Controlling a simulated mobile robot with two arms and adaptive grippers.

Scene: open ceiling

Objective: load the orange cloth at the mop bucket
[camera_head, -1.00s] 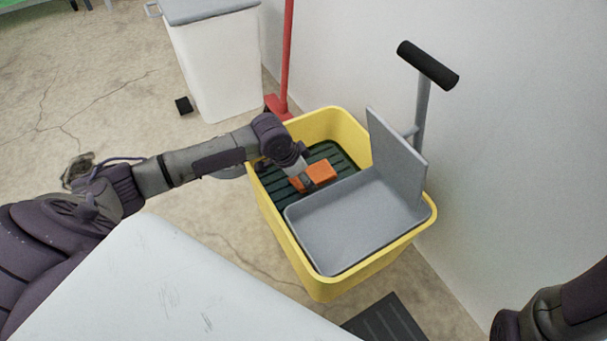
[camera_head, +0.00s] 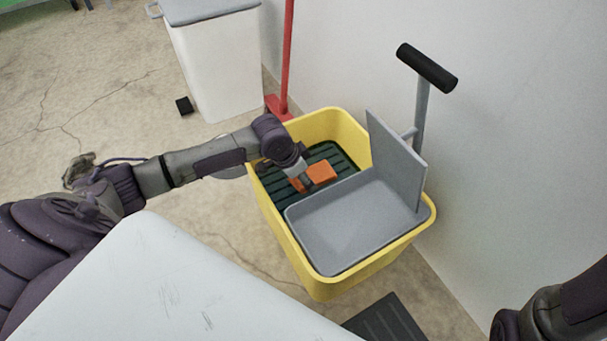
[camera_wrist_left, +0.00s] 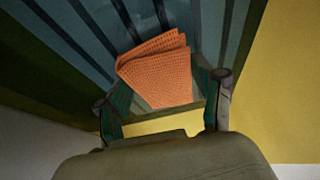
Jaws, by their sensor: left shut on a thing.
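The orange cloth (camera_head: 316,176) is folded and lies within the yellow mop bucket (camera_head: 347,122), over its dark ribbed part. It also shows in the left wrist view (camera_wrist_left: 157,75) between the fingers. My left gripper (camera_head: 306,182) reaches into the bucket from the left and is shut on the cloth. In the left wrist view its fingers (camera_wrist_left: 163,100) stand on both sides of the cloth. I cannot tell whether the cloth touches the ribbed surface. Part of my right arm shows at the lower right, but its gripper is out of view.
A grey tray with an upright plate (camera_head: 345,222) fills the bucket's near half. The bucket's handle (camera_head: 427,67) rises at the right, by the wall. A white bin (camera_head: 215,65) and red pole (camera_head: 287,60) stand behind. A white tabletop (camera_head: 170,285) is in front.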

